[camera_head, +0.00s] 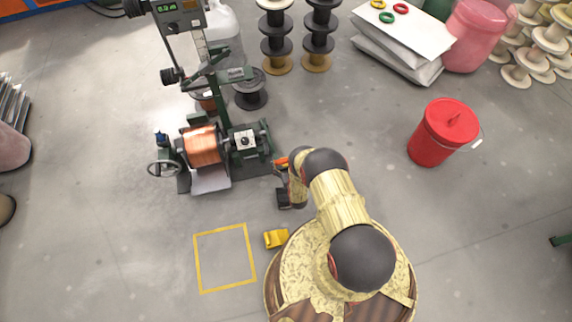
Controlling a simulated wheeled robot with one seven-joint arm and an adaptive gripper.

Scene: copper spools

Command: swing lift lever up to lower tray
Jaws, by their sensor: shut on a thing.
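The winding machine (240,141) stands left of centre with a copper-wound spool (202,146) in it. A pale tray or plate (210,181) shows at the front below the spool; I cannot tell its exact height. The lift lever's orange end (281,161) shows at the machine's right side. My gripper (281,172) is at this lever and shut on it. My wrist and dark gripper body hide part of the lever, and the finger contact is too small to see clearly.
A handwheel (164,169) sticks out at the machine's left. A yellow block (275,239) lies by my base, beside a yellow floor square (225,288). A red bucket (435,145) stands at right. Black spools (318,45) stand behind.

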